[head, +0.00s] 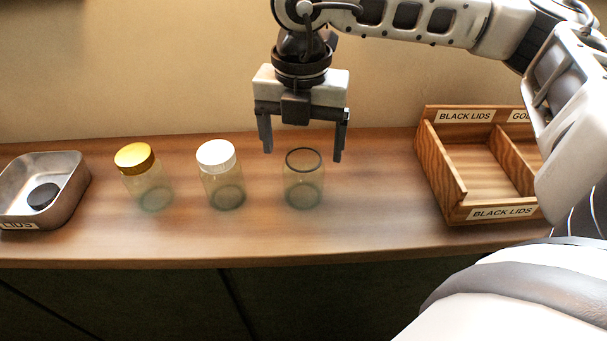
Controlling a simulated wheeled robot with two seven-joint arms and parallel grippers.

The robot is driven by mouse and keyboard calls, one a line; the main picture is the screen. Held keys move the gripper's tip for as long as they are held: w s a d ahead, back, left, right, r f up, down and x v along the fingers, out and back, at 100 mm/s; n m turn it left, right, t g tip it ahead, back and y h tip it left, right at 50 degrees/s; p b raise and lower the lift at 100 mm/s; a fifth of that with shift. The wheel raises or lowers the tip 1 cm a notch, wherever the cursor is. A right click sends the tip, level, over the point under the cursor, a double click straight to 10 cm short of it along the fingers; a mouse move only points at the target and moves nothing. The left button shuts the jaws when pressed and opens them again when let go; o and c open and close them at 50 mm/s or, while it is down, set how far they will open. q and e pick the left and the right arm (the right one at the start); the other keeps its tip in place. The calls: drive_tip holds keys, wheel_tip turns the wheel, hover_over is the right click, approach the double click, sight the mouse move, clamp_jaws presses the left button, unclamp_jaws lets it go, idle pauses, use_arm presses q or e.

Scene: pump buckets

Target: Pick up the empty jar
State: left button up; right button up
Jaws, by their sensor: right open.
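Three glass jars stand upright in a row on the wooden counter. The jar without a full lid (303,186) is the rightmost; it looks empty and has a dark ring at its rim. The middle jar (222,185) has a white lid, and the left jar (148,183) has a gold lid. My right gripper (302,152) points down above the rightmost jar, its fingers spread to either side of the jar's top. It is open and holds nothing. I cannot tell how far the fingertips are above the rim. My left gripper is not in view.
A metal tray (77,190) holding a black lid (43,196) stands at the far left. A wooden divided box (446,160) labelled BLACK LIDS stands at the right. The counter (370,215) between jar and box is clear. A wall rises behind.

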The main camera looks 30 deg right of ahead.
sight(304, 171)
drive_tip(key=shift+s+d+f+p, duration=0.1)
drive_tip(key=shift+f+p, duration=0.45)
drive_tip(key=shift+f, duration=2.55)
drive_tip(key=c, duration=1.2)
